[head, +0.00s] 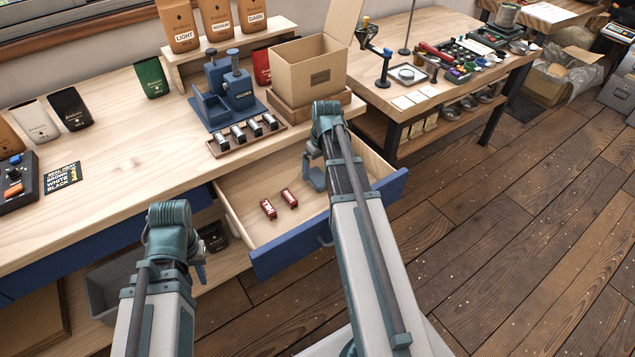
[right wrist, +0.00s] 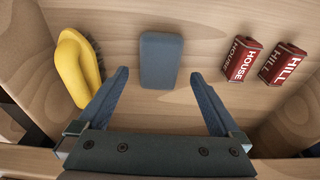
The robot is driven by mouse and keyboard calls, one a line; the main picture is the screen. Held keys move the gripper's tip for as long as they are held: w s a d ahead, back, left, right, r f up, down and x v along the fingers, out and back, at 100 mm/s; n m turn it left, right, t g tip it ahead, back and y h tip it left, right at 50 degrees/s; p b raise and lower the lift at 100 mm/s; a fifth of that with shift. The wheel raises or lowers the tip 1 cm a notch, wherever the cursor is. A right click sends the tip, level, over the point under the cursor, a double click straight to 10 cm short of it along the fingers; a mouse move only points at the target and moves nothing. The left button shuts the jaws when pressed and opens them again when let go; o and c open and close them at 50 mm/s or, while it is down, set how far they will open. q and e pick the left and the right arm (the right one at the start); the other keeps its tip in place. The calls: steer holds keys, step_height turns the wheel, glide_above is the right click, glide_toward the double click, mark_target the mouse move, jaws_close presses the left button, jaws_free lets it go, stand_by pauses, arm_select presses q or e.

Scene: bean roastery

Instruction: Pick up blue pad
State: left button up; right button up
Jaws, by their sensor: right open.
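The blue pad (right wrist: 161,60) is a rounded dark blue block lying flat on the drawer floor in the right wrist view. In the head view I cannot see it; my right arm covers part of the drawer. My right gripper (head: 314,180) points down into the open drawer (head: 245,195). In the right wrist view my right gripper (right wrist: 160,76) is open and empty, its fingers spread to either side of the pad's near end. I cannot tell how high it is above the pad. My left gripper (head: 199,262) hangs in front of the bench, its fingers mostly hidden.
A yellow-handled brush (right wrist: 77,68) lies left of the pad. Two red blocks, HOUSE (right wrist: 241,59) and HILL (right wrist: 283,64), lie to its right. The blue drawer front (head: 290,250) and wooden side walls surround the space. The bench top above holds a cardboard box (head: 308,72) and a blue press (head: 230,95).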

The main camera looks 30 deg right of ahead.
mark_target(318, 176)
steer(key=f+b, duration=0.3)
steer(key=shift+w+f, duration=0.25)
steer(key=shift+f, duration=0.15)
steer(key=shift+r, duration=0.1)
steer(key=c, duration=1.5)
steer(key=shift+o, duration=0.2)
steer(key=shift+r+p, duration=0.15)
steer(key=shift+p, duration=0.15)
step_height(318, 176, up, 10)
steer(key=p, duration=0.9)
steer(key=shift+p, duration=0.4)
